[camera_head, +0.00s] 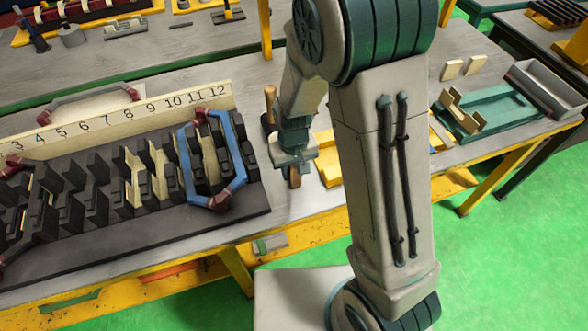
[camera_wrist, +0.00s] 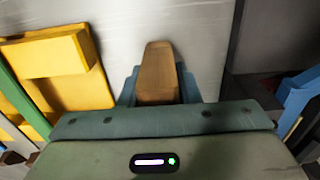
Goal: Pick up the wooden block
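The wooden block (camera_wrist: 158,72) is brown and long, with a rounded far end. In the wrist view it sticks out from between the two teal fingers of my gripper (camera_wrist: 159,90). The fingers lie close against both its sides, with no clear gap showing. In the head view my gripper (camera_head: 294,160) is low over the grey table, right of the slotted black base. A brown end of the block (camera_head: 295,178) shows below it. My gripper hides the rest of the block, and I cannot tell whether it touches the table.
A yellow holder (camera_head: 329,172) stands close on the right; it shows at left in the wrist view (camera_wrist: 75,60). A blue coil (camera_head: 186,165) sits on the black base (camera_head: 130,240) to the left. A brown handle (camera_head: 270,96) stands behind my gripper. A teal tray (camera_head: 495,112) is far right.

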